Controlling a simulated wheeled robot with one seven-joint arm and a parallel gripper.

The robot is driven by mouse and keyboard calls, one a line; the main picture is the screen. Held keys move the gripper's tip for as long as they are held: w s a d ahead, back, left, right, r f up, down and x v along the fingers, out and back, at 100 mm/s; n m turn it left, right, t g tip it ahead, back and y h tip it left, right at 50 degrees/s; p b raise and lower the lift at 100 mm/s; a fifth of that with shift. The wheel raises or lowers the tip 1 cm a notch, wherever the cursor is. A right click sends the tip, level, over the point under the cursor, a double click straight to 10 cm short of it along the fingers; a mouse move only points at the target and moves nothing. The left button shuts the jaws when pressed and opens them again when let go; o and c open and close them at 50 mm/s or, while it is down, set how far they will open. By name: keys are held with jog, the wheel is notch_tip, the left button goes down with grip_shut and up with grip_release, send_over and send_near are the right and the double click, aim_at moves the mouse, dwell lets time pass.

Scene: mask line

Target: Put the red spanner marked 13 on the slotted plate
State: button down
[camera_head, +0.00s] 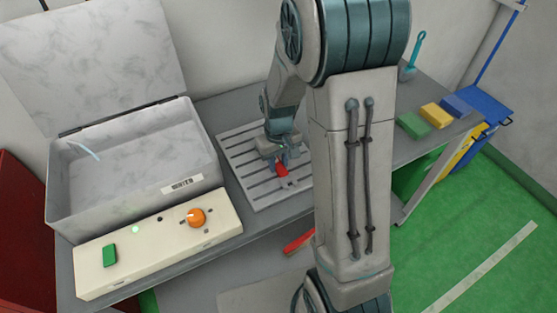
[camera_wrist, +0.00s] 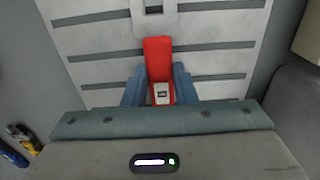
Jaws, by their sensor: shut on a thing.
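The slotted plate (camera_head: 240,160) is a light grey board with dark slots, lying on the grey bench; it fills the upper part of the wrist view (camera_wrist: 215,65). My gripper (camera_head: 279,158) is over the plate. In the wrist view its two blue fingers (camera_wrist: 158,92) are shut on a red spanner (camera_wrist: 157,55) with a small white label whose marking I cannot read. A pale squarish end (camera_wrist: 153,14) shows beyond the red part. The red part also shows below the gripper in the head view (camera_head: 282,170). I cannot tell whether the spanner touches the plate.
An open grey-white box (camera_head: 130,205) stands on the left, behind a cream control panel (camera_head: 165,250) with an orange knob and green button. Green, yellow and blue blocks (camera_head: 436,115) lie at right. Another red item (camera_head: 299,243) lies below the bench edge. My arm hides the middle.

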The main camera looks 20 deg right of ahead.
aim_at(278, 165)
jog(key=c, duration=1.2)
grip_release()
jog(key=shift+f, duration=0.1)
jog(key=shift+o, duration=0.2)
notch_tip(278, 165, up, 12)
jog(key=f, duration=0.1)
jog(key=s+r+m+t, duration=0.1)
jog(key=s+r, duration=0.2)
jog(key=s, duration=0.5)
jog(key=s+r+m+t, duration=0.1)
jog(key=s+r+t, duration=0.1)
jog(key=s, duration=0.5)
jog(key=shift+s+a+r, duration=0.25)
jog(key=shift+s+r, duration=0.15)
jog(key=shift+r, duration=0.05)
